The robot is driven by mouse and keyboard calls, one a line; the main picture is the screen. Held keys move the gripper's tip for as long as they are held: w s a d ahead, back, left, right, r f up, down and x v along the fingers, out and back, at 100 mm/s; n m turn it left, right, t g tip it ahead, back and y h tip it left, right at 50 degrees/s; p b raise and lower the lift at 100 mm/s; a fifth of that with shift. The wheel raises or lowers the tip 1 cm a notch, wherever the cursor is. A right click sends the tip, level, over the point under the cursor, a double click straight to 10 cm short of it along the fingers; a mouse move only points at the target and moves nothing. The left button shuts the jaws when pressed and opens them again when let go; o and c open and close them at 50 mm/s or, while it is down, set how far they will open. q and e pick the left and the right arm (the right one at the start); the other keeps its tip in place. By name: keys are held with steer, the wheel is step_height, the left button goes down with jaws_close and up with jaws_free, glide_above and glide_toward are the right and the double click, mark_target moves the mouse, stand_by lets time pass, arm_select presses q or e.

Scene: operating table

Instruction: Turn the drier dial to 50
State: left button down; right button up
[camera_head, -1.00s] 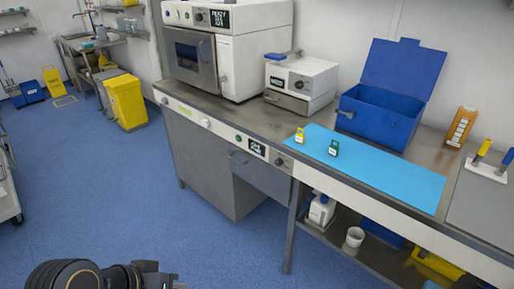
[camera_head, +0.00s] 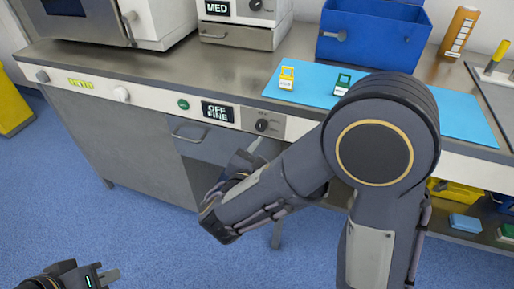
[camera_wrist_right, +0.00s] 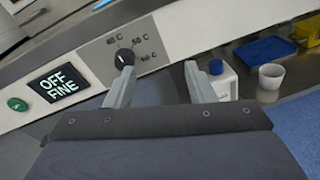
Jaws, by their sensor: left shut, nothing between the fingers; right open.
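The dial (camera_head: 262,125) is a small black knob on the grey panel of the counter's front edge. In the right wrist view the dial (camera_wrist_right: 125,57) has temperature marks around it, with 50 C to its upper right and 60 C to its right. I cannot tell exactly where its pointer stands. The display (camera_wrist_right: 59,84) beside it reads OFF FINE. My right gripper (camera_wrist_right: 160,72) is open; its left finger's tip overlaps the dial's lower edge in that view, and contact is unclear. My left gripper (camera_head: 108,276) is shut and empty, low at the left.
A green button (camera_head: 183,104) sits left of the display (camera_head: 217,111). A drawer handle (camera_head: 188,136) projects below. On the counter are a blue mat (camera_head: 455,115), a blue box (camera_head: 370,40) and a device reading MED (camera_head: 217,8). A white bottle (camera_wrist_right: 222,78) stands on the lower shelf.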

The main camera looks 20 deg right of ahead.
mark_target(261, 129)
steer(key=w+a+n+t+y, duration=0.1)
steer(key=a+n+t, duration=0.1)
steer(key=a, duration=0.2)
arm_select(q)
steer(key=shift+s+f+b, duration=0.1)
steer(key=shift+f+b, duration=0.35)
steer(key=shift+f, duration=0.35)
arm_select(e)
steer(key=shift+n, duration=0.3)
steer(key=x, duration=0.7)
steer(key=shift+w+f, duration=0.1)
steer(key=shift+w, duration=0.3)
arm_select(q)
steer(key=shift+d, duration=0.1)
arm_select(e)
steer(key=shift+c, duration=0.4)
